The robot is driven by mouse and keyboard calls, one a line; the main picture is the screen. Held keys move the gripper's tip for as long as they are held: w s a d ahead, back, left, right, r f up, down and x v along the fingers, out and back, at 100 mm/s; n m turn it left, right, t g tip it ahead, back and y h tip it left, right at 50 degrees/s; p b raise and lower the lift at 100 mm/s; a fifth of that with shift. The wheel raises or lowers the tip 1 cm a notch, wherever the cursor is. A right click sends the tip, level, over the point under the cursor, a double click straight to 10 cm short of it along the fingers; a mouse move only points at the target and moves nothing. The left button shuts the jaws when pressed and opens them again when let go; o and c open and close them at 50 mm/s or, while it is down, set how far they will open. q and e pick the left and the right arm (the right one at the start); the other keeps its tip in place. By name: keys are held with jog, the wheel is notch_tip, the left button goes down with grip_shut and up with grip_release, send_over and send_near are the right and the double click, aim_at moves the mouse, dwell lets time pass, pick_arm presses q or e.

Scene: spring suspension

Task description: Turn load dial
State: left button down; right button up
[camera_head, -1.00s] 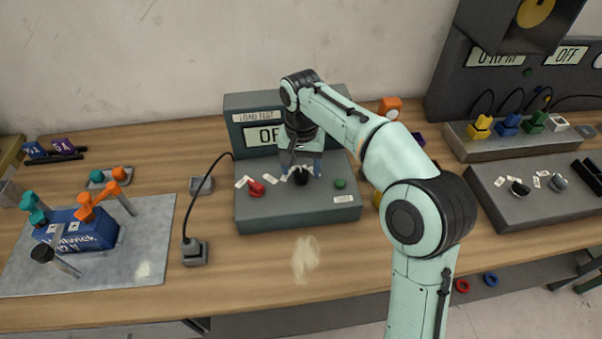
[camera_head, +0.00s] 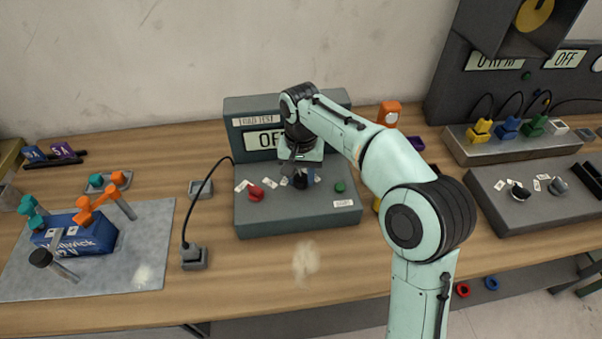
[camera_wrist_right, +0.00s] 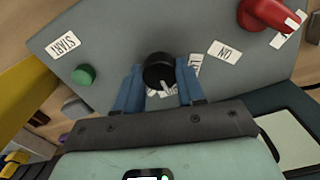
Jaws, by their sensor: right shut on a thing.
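The load dial is a black knob (camera_wrist_right: 159,72) with a pale pointer mark on the grey load test box (camera_head: 300,218). It also shows partly in the head view (camera_head: 300,182), below my gripper. My right gripper (camera_wrist_right: 157,88) has its two blue fingers on either side of the knob, shut on it. In the head view the right gripper (camera_head: 301,176) points down at the box and its wrist hides part of the labels. My left gripper is not in view.
A red knob (camera_head: 255,192) sits left of the dial and a green button (camera_head: 340,187) right of it. A black cable runs to a small grey block (camera_head: 194,257). A blue battery (camera_head: 78,236) with clamps lies on a grey mat at left.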

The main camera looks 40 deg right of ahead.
aim_at(301, 177)
jog(key=shift+r+n+p, duration=0.15)
jog(key=shift+n+p, duration=0.75)
jog(key=shift+n, duration=0.3)
jog(key=n+p, duration=0.2)
jog(key=n, duration=0.1)
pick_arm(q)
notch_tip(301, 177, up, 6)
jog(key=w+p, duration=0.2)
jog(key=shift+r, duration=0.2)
pick_arm(e)
jog(key=n, duration=0.6)
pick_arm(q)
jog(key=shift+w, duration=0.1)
pick_arm(e)
jog(key=o, duration=1.1)
jog(key=shift+c, duration=0.2)
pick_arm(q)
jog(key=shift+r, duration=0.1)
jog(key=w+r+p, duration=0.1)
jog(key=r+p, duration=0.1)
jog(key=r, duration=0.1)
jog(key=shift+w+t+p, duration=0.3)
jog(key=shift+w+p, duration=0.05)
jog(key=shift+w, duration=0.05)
pick_arm(e)
notch_tip(301, 177, up, 13)
